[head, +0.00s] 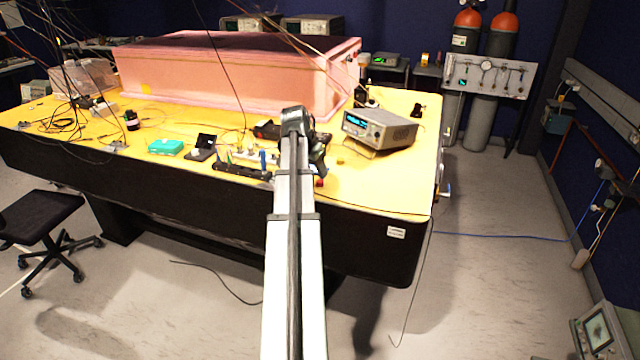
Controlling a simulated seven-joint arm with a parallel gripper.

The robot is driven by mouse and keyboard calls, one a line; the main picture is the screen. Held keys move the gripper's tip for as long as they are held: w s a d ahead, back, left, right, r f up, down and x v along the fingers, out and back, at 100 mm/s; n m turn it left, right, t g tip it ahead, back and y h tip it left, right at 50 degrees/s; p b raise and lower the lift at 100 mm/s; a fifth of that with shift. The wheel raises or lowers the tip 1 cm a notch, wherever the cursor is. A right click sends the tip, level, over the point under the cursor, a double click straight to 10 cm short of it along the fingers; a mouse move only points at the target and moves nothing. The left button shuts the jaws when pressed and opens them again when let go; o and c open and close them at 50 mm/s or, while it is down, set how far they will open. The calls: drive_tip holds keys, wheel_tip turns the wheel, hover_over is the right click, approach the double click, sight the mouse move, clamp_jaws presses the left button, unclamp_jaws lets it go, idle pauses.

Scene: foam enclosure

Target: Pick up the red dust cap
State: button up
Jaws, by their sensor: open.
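A small red piece (320,183), which looks like the red dust cap, shows on the yellow tabletop near the front edge. My gripper (320,174) points down just above it, at the end of my arm reaching in from the bottom of the view. The jaws are open. The fingertips are small and dark here, and I cannot tell whether they touch the cap or stand around it. My wrist hides part of the table behind it.
A bench instrument (379,128) with a lit display stands right of my gripper. A small brass-coloured piece (340,162) lies nearby. A dark tool holder (243,170), a black open box (202,147) and a teal box (166,147) are to the left. The pink foam enclosure (225,80) stands behind. The front right tabletop is clear.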

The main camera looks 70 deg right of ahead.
sight(319, 182)
drive_tip(key=shift+x, duration=2.75)
drive_tip(key=shift+d, duration=0.1)
clamp_jaws()
